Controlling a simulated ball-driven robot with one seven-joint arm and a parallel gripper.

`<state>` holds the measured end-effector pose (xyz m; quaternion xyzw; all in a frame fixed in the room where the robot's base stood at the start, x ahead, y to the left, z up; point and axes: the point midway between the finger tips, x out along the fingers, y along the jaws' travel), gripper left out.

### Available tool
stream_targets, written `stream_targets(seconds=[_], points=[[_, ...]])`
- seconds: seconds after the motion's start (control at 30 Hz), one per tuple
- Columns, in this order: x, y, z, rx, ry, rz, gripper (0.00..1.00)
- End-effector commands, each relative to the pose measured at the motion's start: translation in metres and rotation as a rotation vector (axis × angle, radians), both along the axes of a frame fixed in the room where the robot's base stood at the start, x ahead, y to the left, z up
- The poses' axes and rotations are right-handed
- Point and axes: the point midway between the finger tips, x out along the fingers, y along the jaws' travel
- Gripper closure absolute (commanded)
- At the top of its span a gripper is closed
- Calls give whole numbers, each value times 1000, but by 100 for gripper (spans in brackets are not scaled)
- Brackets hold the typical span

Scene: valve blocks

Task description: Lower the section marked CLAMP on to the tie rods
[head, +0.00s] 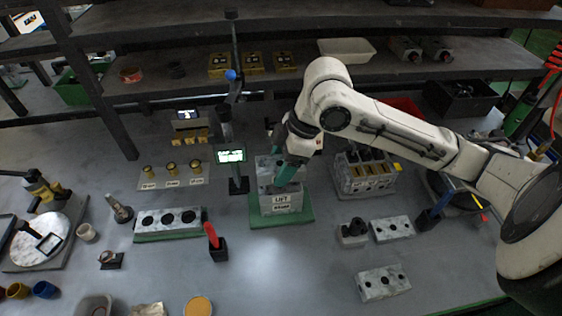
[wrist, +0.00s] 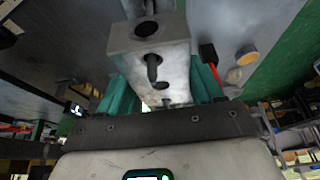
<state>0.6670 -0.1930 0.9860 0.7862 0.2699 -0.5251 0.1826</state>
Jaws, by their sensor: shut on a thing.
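My gripper (head: 288,173) has teal fingers and comes down over a stack of grey metal blocks near the middle of the bench. The lower block (head: 283,203) has a label reading LIFT, with a second line too small to read, and stands on a green plate (head: 308,216). In the wrist view my gripper (wrist: 160,95) is shut on a grey block (wrist: 175,52) with several holes. Dark rod-like shapes show in its holes. I cannot read CLAMP on it, and its underside is hidden, so I cannot tell whether it rests on what is below.
A small lit display (head: 231,156) stands close left of the stack. A holed block (head: 170,222) and a red-handled tool (head: 213,240) are farther left. A larger block unit (head: 365,173) stands right. Loose blocks (head: 383,283) lie front right. The bench front middle is clear.

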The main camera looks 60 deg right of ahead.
Motion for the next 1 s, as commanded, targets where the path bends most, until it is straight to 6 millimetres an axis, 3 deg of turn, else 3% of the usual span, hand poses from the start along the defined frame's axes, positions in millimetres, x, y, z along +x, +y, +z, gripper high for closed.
stream_targets(seconds=[1.0], points=[[0,0,-23,0,-1,0,84]])
